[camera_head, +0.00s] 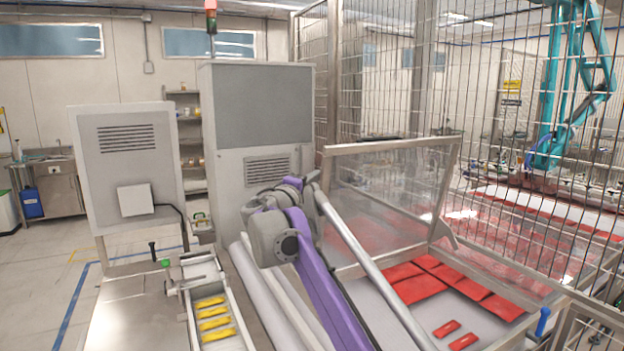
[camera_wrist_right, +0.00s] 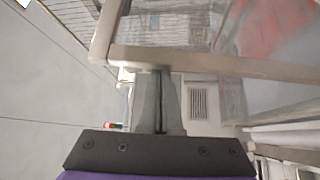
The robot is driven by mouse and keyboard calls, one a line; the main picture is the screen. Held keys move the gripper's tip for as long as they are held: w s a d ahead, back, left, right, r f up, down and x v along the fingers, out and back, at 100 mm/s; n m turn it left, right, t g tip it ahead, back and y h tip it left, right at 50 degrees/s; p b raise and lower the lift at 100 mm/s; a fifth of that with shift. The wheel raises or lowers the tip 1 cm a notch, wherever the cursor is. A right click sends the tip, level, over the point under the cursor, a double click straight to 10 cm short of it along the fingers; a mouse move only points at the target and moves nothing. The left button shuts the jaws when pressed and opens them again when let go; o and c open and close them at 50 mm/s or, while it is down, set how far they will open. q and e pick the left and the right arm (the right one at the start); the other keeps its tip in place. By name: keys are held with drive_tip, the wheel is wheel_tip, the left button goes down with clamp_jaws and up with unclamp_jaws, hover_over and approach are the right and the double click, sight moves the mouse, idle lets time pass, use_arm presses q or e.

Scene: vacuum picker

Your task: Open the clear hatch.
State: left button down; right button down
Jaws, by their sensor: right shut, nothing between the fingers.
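The clear hatch (camera_head: 385,185) is a see-through panel in a pale frame. It stands raised and tilted above the opening of the bed with red pieces in the head view. My right gripper (camera_head: 313,178) is at the upper left corner of its frame. In the right wrist view the gripper's fingers (camera_wrist_right: 157,75) are shut together with nothing between them, and their tips are close to the hatch frame (camera_wrist_right: 215,64). I cannot tell whether they touch it. My left gripper is not in view.
Red flat pieces (camera_head: 418,289) lie in the bed under the hatch. A wire fence (camera_head: 490,110) stands behind it. A grey cabinet (camera_head: 258,130) stands behind my right arm. A conveyor with yellow pieces (camera_head: 213,324) is at the lower left. Floor is clear farther left.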

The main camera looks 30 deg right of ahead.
drive_tip(key=shift+s, duration=0.15)
drive_tip(key=s, duration=0.2)
drive_tip(key=s+f+m+h, duration=0.1)
drive_tip(key=s, duration=0.1)
drive_tip(key=s+m, duration=0.1)
drive_tip(key=shift+s+a+f+h+b, duration=0.2)
drive_tip(key=shift+s+a+h+b, duration=0.1)
drive_tip(key=shift+s+a+b, duration=0.1)
drive_tip(key=shift+r, duration=0.1)
